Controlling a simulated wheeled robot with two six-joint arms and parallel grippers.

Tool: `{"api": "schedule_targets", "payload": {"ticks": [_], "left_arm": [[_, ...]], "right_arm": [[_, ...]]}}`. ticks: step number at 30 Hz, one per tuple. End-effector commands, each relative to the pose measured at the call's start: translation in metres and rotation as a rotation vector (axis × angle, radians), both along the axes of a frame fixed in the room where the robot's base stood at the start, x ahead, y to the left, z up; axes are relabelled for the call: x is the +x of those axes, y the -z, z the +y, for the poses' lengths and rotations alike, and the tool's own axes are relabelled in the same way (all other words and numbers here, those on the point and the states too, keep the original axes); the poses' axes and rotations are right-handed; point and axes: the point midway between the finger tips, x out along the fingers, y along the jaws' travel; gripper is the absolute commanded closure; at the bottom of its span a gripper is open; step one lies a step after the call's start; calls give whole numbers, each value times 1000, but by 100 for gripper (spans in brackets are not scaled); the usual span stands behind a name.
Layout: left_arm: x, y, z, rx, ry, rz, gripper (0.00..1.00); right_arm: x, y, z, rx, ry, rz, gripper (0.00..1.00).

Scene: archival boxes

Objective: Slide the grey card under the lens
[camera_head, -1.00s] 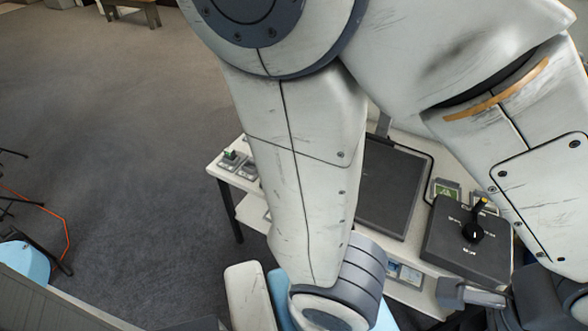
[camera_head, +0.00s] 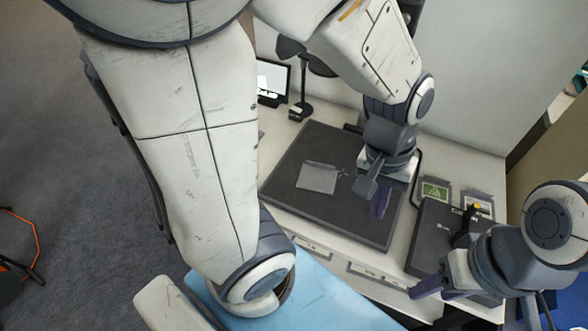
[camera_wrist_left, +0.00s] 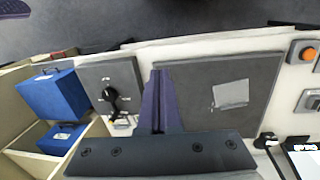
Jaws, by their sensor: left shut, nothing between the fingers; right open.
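The grey card (camera_head: 319,178) lies flat on the dark mat (camera_head: 287,213); it also shows in the left wrist view (camera_wrist_left: 231,95). A black stand (camera_head: 302,108) with a dark rounded head rises behind the mat; I cannot tell for sure that it holds the lens. My left gripper (camera_head: 377,200) is over the right part of the mat, to the right of the card and apart from it. Its fingers are shut and empty in the left wrist view (camera_wrist_left: 159,78). My right gripper (camera_head: 428,290) is open at the front right, by the table's front edge.
A dark panel (camera_head: 428,236) with a black, yellow-tipped lever stands right of the mat. Green and white cards (camera_head: 436,193) lie behind it. A small screen (camera_head: 272,80) stands at the back left. Blue boxes (camera_wrist_left: 52,93) sit in a pale shelf in the left wrist view.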

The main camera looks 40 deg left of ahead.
Motion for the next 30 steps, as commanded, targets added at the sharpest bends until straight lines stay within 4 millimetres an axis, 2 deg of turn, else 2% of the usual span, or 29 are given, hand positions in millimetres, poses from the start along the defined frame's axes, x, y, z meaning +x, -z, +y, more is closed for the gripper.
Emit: {"api": "schedule_targets", "payload": {"ticks": [1, 3, 5, 7, 9, 12, 16, 18, 21, 26, 30], "left_arm": [[19, 17, 23, -11, -209, 30, 100], [40, 33, 54, -31, -479, 60, 100], [55, 48, 85, -49, -710, 84, 100], [67, 66, 124, -73, -979, 112, 100], [72, 84, 166, -97, -1243, 139, 100], [68, 110, 222, -132, -1587, 176, 100], [52, 137, 279, -172, -1934, 212, 100], [43, 146, 299, -189, -2063, 223, 100], [34, 155, 316, -204, -2177, 236, 100], [31, 168, 322, -211, -2227, 242, 100], [35, 191, 318, -208, -2224, 244, 100]], "right_arm": [[0, 9, 0, 0, 0, 0, 50], [0, 14, 0, 0, 0, 0, 50], [0, 18, 0, 0, 0, 0, 50], [0, 24, 0, 0, 0, 0, 50], [0, 29, 0, 0, 0, 0, 50], [0, 35, 0, 0, 0, 0, 50], [0, 40, 0, 0, 0, 0, 50], [0, 42, 0, 0, 0, 0, 50], [0, 43, 0, 0, 0, 0, 50], [0, 48, 0, 0, 0, 0, 50], [0, 58, 0, 0, 0, 0, 50]]}}
